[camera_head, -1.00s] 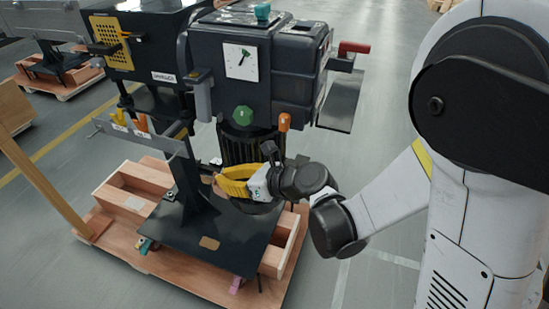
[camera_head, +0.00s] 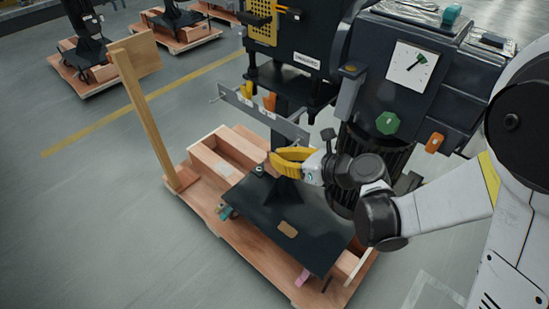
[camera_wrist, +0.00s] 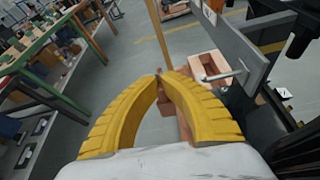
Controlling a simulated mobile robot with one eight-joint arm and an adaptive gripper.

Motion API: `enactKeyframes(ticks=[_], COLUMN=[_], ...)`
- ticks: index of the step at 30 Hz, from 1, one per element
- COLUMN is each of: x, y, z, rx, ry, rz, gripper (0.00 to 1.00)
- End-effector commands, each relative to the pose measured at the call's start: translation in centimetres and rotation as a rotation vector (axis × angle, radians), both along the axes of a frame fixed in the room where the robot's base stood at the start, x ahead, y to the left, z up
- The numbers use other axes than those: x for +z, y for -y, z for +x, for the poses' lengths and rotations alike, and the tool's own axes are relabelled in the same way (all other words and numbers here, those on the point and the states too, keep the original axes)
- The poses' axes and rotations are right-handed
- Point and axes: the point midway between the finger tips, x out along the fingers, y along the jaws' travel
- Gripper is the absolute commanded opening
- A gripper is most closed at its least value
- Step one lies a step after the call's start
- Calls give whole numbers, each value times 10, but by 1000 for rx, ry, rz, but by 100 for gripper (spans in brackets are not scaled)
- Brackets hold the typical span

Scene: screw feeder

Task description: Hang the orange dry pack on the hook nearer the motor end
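My gripper (camera_head: 274,160), with yellow ribbed fingers, is in front of and below the grey hook rail (camera_head: 287,128). In the wrist view my gripper's fingertips (camera_wrist: 161,75) come together, and no pack shows clearly between them. A pale hook (camera_wrist: 226,75) sticks out of the rail, right of the fingers and apart from them. An orange piece (camera_head: 269,101) and a yellow-orange piece (camera_head: 247,90) show at the rail's upper edge. Another orange piece (camera_head: 435,142) is on the motor-side housing. I cannot tell which of these, if any, is the dry pack.
A dark machine column and base plate (camera_head: 260,220) stand on a wooden pallet (camera_head: 265,262). A wooden post (camera_head: 148,115) rises at the pallet's left. The dark motor housing (camera_head: 390,90) is close on the right. The floor to the left is open.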

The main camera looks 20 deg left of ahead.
Motion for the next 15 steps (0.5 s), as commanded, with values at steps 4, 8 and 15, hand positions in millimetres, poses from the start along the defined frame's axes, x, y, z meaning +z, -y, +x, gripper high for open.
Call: enactKeyframes(ticks=[4, 8, 15], x=[0, -1, -3], y=[4, 7, 13], z=[10, 18, 32], rx=[-1, -2, -1], ry=[0, -1, 0], rz=[1, 1, 1], gripper=[0, 0, 0])
